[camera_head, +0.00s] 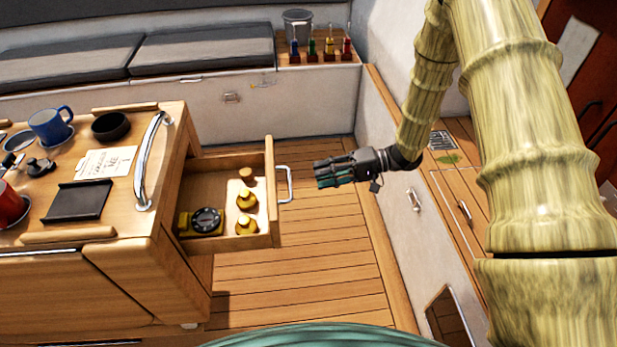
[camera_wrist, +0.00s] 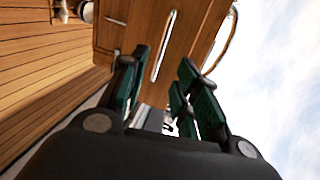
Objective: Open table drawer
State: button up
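The wooden table drawer (camera_head: 271,190) is pulled out from the right side of the table (camera_head: 180,190). Its silver handle (camera_head: 287,184) is on the drawer front. Inside lie several brass-coloured pieces (camera_head: 246,225) and a yellow device with a black dial (camera_head: 206,221). My gripper (camera_head: 322,172) is right of the handle, apart from it in the picture, fingers pointing left. In the wrist view, my fingers (camera_wrist: 160,95) are spread with a gap between them and hold nothing visible. A wooden panel with a long metal bar (camera_wrist: 163,46) shows beyond them; I cannot tell which part it is.
The tabletop carries a blue mug (camera_head: 50,124), a black bowl (camera_head: 111,126), a paper (camera_head: 107,162) and a black tray (camera_head: 77,201). A metal rail (camera_head: 146,165) stands at the table's edge. Plank floor (camera_head: 315,235) is clear between the table and the right-hand lockers (camera_head: 455,205).

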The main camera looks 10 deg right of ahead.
jog(key=shift+v, duration=0.95)
jog(key=s+a+f+m+t+h, duration=0.1)
jog(key=s+f+t+h, duration=0.25)
jog(key=f, duration=0.55)
jog(key=s+f+m+t+h, duration=0.15)
jog(key=s+f+h, duration=0.3)
jog(key=f, duration=0.55)
jog(key=s+d+f+n+g+h, duration=0.1)
jog(key=s+f+g+h, duration=0.1)
jog(key=s, duration=0.7)
jog(key=s+d+f+n+g+h, duration=0.1)
jog(key=s+d+f+g+h, duration=0.1)
jog(key=s, duration=0.7)
jog(key=s+d+f+n+g+h, duration=0.1)
jog(key=s+d+f+g+h, duration=0.1)
jog(key=s, duration=0.7)
jog(key=shift+f+h, duration=0.5)
jog(key=shift+h, duration=0.3)
